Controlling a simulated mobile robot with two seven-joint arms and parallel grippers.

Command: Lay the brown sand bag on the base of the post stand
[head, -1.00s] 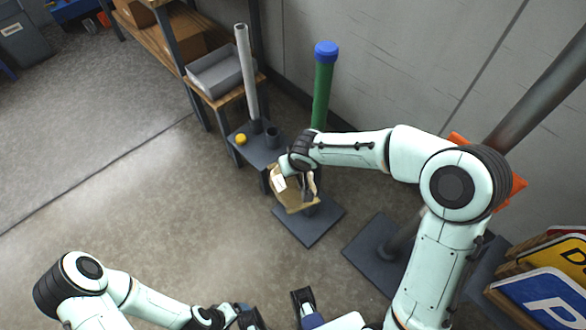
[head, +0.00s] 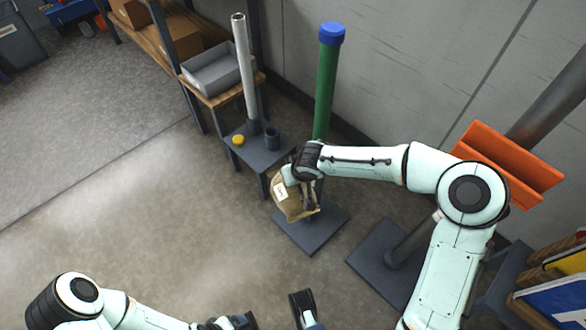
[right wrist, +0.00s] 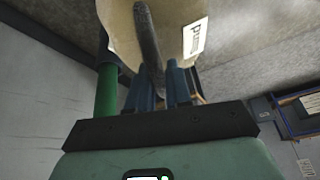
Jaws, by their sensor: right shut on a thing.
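The brown sand bag (head: 291,204) with a white label is held by my right gripper (head: 311,190), which is shut on it. In the right wrist view the bag (right wrist: 120,25) hangs beyond the fingers (right wrist: 162,88). The post stand is a green post (head: 325,90) with a blue cap and a flat dark base (head: 311,236). The bag is in front of the post and overlaps the base's far left part in the head view; its height above the base is unclear. My left gripper (head: 240,321) is at the bottom edge, partly cut off, its opening unclear.
A small dark table (head: 258,152) with a grey pole, a yellow item and a dark cup stands left of the post. Another dark base (head: 385,262) lies to the right, near an orange board (head: 505,165). Road signs (head: 555,300) stand at lower right. The left floor is clear.

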